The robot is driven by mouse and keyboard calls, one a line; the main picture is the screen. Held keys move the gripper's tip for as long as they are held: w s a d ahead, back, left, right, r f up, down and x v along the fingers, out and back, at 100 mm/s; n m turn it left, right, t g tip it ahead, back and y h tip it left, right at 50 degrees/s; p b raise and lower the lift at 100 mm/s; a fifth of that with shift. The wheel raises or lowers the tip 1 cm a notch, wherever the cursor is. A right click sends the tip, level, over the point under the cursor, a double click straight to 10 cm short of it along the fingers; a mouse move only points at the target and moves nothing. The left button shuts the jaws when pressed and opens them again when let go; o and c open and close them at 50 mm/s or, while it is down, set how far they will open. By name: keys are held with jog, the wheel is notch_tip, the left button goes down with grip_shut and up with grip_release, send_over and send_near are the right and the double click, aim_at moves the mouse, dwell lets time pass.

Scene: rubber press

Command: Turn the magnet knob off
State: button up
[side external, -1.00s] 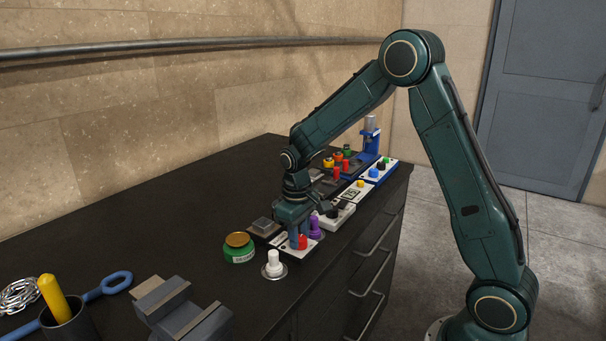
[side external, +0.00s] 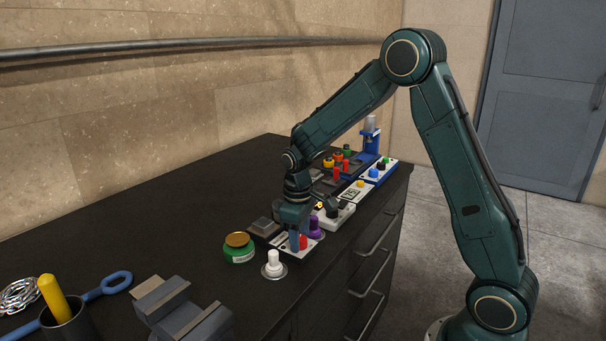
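A white control panel (side external: 312,245) lies near the front edge of the dark bench. A red knob (side external: 303,242) and a purple knob (side external: 315,228) stand on or beside it. A white knob (side external: 273,262) on a round base is nearer the camera. I cannot read which one is marked as the magnet knob. My gripper (side external: 298,240) points down at the red knob. One blue finger shows directly left of it; the other finger is hidden. The finger looks close to the red knob, but I cannot tell whether it touches.
A green jar (side external: 239,247) stands left of the panel. More panels with coloured knobs and a blue stand (side external: 369,145) line the bench behind. A grey vise (side external: 178,308), a cup (side external: 68,320) and a chain (side external: 18,294) are at the front left. The bench's middle left is clear.

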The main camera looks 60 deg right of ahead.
jog(key=shift+r, duration=0.15)
notch_tip(320, 180, up, 14)
jog(key=shift+a+f, duration=0.25)
jog(key=shift+a, duration=0.15)
dwell(0.5)
jog(key=shift+s+r, duration=0.1)
jog(key=shift+s, duration=0.05)
jog(key=s+a+r+t, duration=0.1)
jog(key=s+a+t, duration=0.1)
jog(key=s, duration=0.6)
jog(key=s+a+r+m+t, duration=0.1)
jog(key=s+a+r, duration=0.1)
jog(key=s, duration=0.6)
jog(key=s+a+r+m+t, duration=0.1)
jog(key=s+a+t, duration=0.1)
jog(key=s, duration=0.5)
jog(key=shift+s+a+r+t+y, duration=0.3)
jog(key=shift+s+a, duration=0.1)
jog(key=shift+a, duration=0.35)
